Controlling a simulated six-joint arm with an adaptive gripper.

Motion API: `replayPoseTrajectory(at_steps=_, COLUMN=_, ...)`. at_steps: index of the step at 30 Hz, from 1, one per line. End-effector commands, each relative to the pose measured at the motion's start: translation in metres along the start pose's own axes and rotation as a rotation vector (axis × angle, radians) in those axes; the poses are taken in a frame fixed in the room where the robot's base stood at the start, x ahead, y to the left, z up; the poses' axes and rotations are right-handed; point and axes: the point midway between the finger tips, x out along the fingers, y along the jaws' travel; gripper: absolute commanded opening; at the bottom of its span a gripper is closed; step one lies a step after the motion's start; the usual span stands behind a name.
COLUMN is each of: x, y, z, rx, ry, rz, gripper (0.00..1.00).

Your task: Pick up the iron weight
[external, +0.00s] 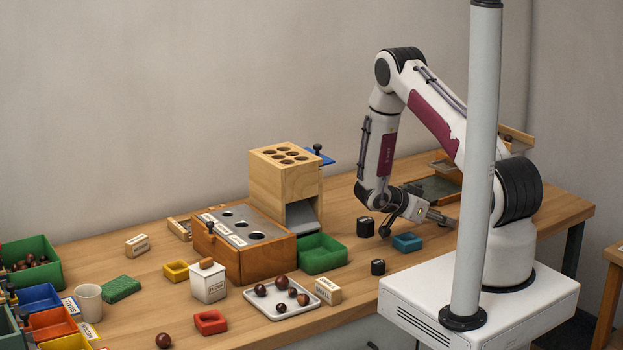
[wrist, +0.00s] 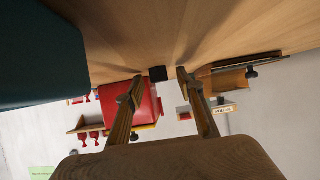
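Two small black cylinders with pale marks stand on the table in the external view. One (external: 365,227) is left of my wrist, and the other (external: 378,267) is nearer the front, left of my base. I cannot tell which is the iron weight. My gripper (external: 443,217) points right, low over the table beyond the teal tray, apart from both cylinders. In the wrist view my gripper (wrist: 160,76) has its fingers spread with nothing held. A small dark block (wrist: 158,74) shows beyond and between the fingertips; I cannot tell what it is.
A teal tray (external: 407,243) lies just in front of my gripper; a large teal surface (wrist: 40,55) fills the wrist view's upper left. A green tray (external: 322,254), wooden dispenser (external: 270,185) and white chestnut tray (external: 276,308) stand to the left. A grey pole (external: 480,150) partly hides my arm.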

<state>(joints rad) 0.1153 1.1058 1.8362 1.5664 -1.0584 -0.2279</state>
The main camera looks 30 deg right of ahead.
Motion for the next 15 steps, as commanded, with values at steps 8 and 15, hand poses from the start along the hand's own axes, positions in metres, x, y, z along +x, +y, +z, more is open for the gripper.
replayPoseTrajectory(at_steps=8, x=-0.0002, y=0.0001, z=-0.0001, rx=0.0, ry=0.0, rz=0.0, gripper=0.38)
replayPoseTrajectory(at_steps=15, x=-0.0002, y=0.0001, z=-0.0001, rx=0.0, ry=0.0, rz=0.0, gripper=0.0)
